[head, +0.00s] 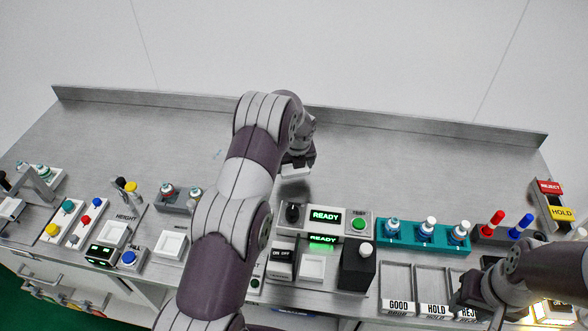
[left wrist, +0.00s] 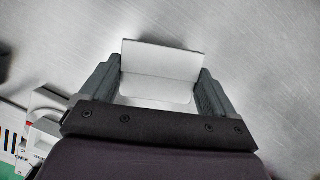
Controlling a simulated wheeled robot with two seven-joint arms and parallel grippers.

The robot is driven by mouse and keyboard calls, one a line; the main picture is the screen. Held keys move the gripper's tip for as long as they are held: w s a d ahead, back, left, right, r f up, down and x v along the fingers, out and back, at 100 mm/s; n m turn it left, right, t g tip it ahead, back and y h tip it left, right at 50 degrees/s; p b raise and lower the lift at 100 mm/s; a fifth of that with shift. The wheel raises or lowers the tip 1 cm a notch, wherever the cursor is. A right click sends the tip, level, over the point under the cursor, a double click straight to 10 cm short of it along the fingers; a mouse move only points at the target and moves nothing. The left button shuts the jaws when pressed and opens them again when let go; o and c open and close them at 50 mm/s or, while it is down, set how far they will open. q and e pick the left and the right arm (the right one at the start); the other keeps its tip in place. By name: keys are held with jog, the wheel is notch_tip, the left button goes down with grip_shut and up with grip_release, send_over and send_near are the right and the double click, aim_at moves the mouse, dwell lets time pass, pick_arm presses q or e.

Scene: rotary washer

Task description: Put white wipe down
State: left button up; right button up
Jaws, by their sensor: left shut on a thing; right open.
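The white wipe (left wrist: 160,72) is a pale folded piece between the two dark fingers of my left gripper (left wrist: 160,95) in the left wrist view. The left gripper is shut on it. In the head view the wipe (head: 295,171) shows as a small white patch below the left gripper (head: 298,163), over the steel bench behind the READY station. I cannot tell whether it touches the bench. My right gripper (head: 470,298) is open at the lower right, near the sorting trays; its fingers are partly hidden by the arm.
The READY station (head: 325,217) stands in front of the left gripper. A teal rack (head: 408,236) with several vials stands to its right. GOOD, HOLD and REJECT trays (head: 397,281) lie at the front right. The back of the steel bench (head: 400,165) is clear.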

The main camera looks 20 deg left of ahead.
aim_at(294, 172)
pick_arm(q)
notch_tip(294, 172, down, 3)
jog(key=shift+s+f+p, duration=0.15)
jog(key=shift+f+p, duration=0.05)
jog(key=shift+p, duration=0.4)
jog(key=shift+a+f, duration=0.1)
jog(key=shift+f, duration=0.25)
jog(key=shift+f, duration=0.1)
jog(key=o, duration=0.7)
jog(key=shift+o, duration=0.2)
jog(key=shift+r, duration=0.5)
jog(key=b+v, duration=0.2)
jog(key=v, duration=0.9)
jog(key=s+d+r+n, duration=0.2)
jog(key=s+d+n, duration=0.1)
jog(key=s+n, duration=0.6)
jog(key=s+d+r+n+g+h, duration=0.1)
jog(key=s+d+r+n, duration=0.1)
jog(key=s+n, duration=0.8)
jog(key=s+d+r+n+h, duration=0.1)
jog(key=s+d+r+n, duration=0.2)
jog(key=s+n, duration=0.6)
jog(key=shift+s+d, duration=0.25)
jog(key=shift+d, duration=0.35)
